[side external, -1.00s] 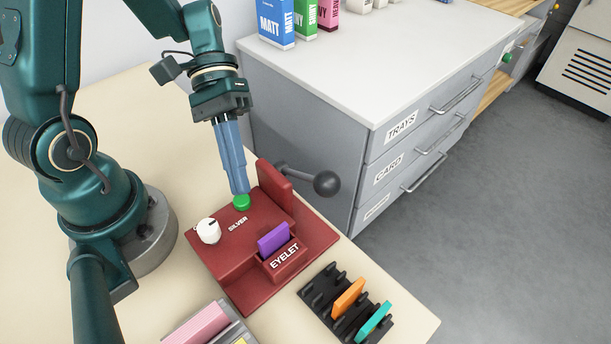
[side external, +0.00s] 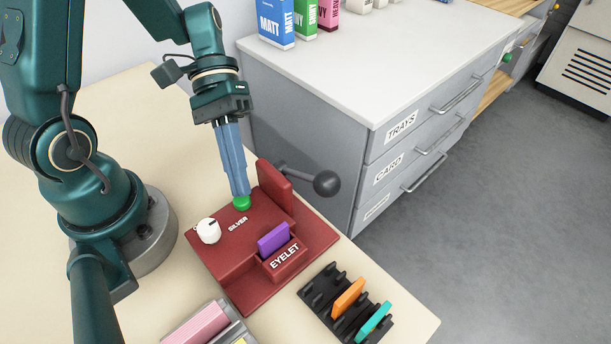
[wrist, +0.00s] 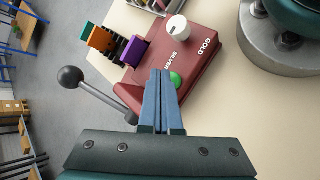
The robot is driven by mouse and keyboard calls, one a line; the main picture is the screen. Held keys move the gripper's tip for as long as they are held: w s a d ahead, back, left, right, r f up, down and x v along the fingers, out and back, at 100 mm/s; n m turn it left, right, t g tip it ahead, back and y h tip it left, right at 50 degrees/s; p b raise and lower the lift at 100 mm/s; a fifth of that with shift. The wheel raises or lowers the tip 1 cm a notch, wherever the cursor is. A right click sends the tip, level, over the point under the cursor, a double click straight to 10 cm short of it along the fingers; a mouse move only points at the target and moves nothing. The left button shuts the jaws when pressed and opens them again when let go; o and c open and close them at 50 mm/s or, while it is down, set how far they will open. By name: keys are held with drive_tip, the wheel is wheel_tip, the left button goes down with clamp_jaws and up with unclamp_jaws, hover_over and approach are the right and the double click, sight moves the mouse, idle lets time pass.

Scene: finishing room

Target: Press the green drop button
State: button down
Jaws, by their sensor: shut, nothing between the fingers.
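The green button (side external: 242,203) sits on top of the red eyelet machine (side external: 225,262), beside the SILVER label. It also shows in the wrist view (wrist: 176,79), just right of my fingertips. My gripper (side external: 241,193) is shut and empty, pointing down with its blue fingertips at the green button. The tips overlap the button's back edge in the side view; I cannot tell whether they touch it. In the wrist view my fingers (wrist: 161,75) lie together beside the button.
A white knob (side external: 208,231) stands left of the button. A purple card (side external: 273,239) sits in the EYELET slot. A lever with a dark ball (side external: 326,183) sticks out behind. A black rack (side external: 318,296) holds orange and teal cards. A grey drawer cabinet (side external: 310,140) stands close behind.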

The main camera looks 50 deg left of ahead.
drive_tip(key=shift+f, duration=0.2)
drive_tip(key=shift+f, duration=0.5)
idle(0.7)
drive_tip(key=shift+r, duration=0.9)
drive_tip(key=shift+r, duration=2.55)
